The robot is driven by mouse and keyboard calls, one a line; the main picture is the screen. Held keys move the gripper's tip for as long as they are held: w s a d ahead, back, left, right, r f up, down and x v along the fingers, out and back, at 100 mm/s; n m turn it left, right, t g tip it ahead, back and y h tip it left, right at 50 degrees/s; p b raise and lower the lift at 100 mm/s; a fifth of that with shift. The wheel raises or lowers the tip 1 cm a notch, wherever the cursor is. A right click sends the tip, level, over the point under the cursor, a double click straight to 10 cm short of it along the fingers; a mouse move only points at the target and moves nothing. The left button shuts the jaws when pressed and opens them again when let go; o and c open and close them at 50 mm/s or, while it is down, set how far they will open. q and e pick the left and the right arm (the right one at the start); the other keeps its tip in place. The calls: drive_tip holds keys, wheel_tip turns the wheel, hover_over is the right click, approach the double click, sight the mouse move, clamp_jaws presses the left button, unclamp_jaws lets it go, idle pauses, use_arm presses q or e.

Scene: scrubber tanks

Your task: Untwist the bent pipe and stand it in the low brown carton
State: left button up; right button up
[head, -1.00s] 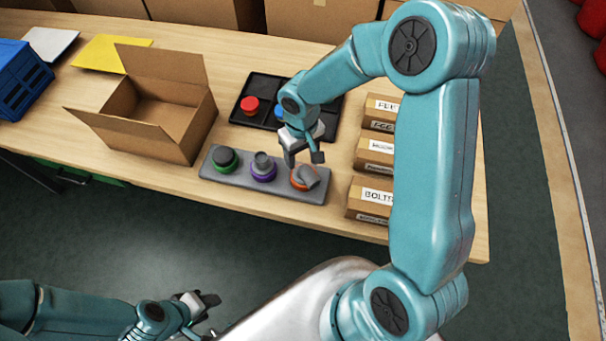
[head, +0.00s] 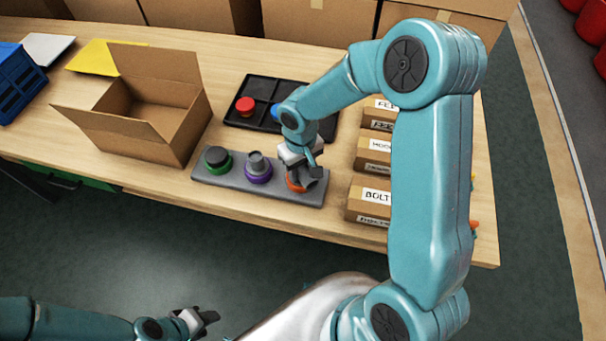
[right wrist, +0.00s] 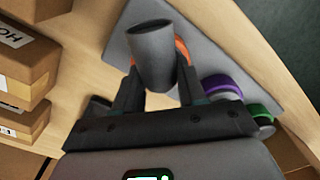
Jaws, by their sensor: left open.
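The grey bent pipe (right wrist: 152,55) stands on an orange collar (head: 294,186) at the right end of a grey base plate (head: 235,184). In the head view my right gripper (head: 303,168) covers much of it. In the right wrist view the right gripper's fingers (right wrist: 158,82) are on either side of the pipe; whether they press on it I cannot tell. The low brown carton (head: 165,142) stands open on the table, left of and behind the plate, its flaps spread. My left gripper (head: 205,318) is open and empty, low in front of the table.
The plate also carries a green-collared fitting (head: 217,160) and a purple-collared one (head: 258,168). A black tray (head: 240,118) with a red cap (head: 245,105) lies behind. Labelled boxes (head: 370,200) line the right side, close to my right arm. A blue crate (head: 18,82) stands far left.

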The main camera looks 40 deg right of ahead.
drive_tip(key=shift+s+f+n, duration=0.1)
drive_tip(key=shift+f+n, duration=0.05)
drive_tip(key=shift+n, duration=0.6)
drive_tip(key=shift+f+n, duration=0.15)
drive_tip(key=shift+n, duration=0.6)
clamp_jaws()
drive_tip(key=shift+n, duration=0.8)
drive_tip(key=shift+n+p, duration=0.4)
drive_tip(key=shift+n, duration=0.3)
drive_tip(key=shift+r+p, duration=0.35)
drive_tip(key=shift+w+r+p, duration=0.2)
drive_tip(key=shift+r+p, duration=0.1)
drive_tip(key=shift+r, duration=0.3)
drive_tip(key=shift+r, duration=0.35)
